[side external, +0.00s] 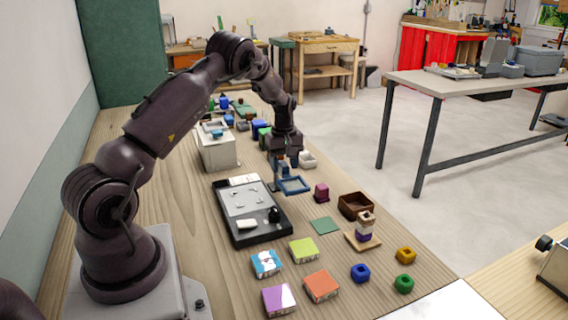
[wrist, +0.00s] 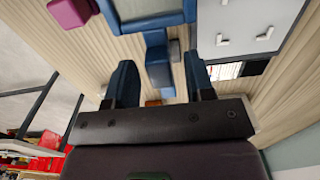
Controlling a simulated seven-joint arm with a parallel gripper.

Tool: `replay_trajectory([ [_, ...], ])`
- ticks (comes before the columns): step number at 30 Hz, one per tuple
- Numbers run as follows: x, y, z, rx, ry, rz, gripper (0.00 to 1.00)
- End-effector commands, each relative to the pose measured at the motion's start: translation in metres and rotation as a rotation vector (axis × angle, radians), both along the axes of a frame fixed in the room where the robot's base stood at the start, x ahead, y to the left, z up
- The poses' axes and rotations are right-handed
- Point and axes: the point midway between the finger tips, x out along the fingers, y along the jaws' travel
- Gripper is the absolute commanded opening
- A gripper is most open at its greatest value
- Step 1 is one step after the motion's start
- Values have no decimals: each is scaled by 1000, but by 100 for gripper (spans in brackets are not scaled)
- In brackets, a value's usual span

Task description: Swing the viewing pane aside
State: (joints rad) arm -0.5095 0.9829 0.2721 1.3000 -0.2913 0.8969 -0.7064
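The viewing pane, a blue square frame (side external: 293,185), stands out at the right edge of a black tray, held beside a small post. In the wrist view its blue frame (wrist: 150,22) is at the top, cut off by the picture edge, with a blue stem and block (wrist: 158,66) reaching down from it. My gripper (side external: 282,163) is just above and behind the pane in the side view. In the wrist view my gripper (wrist: 161,70) has its fingers wide apart, one on each side of the blue block. I cannot tell whether either finger touches it.
The black tray (side external: 265,237) holds a white panel with small pieces and a black knob. A magenta block (side external: 321,192), a brown box (side external: 355,206) and a green mat (side external: 325,226) lie to the right. Coloured boxes stand in front; a white box (side external: 217,150) and clutter stand behind.

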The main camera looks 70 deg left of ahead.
Motion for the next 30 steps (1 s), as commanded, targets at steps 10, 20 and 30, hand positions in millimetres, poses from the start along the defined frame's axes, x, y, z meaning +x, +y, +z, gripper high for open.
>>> replay_trajectory([
  [10,1,0,31,3,-4,-1,49],
  [20,0,0,102,3,-3,0,49],
  [30,0,0,130,0,0,0,49],
])
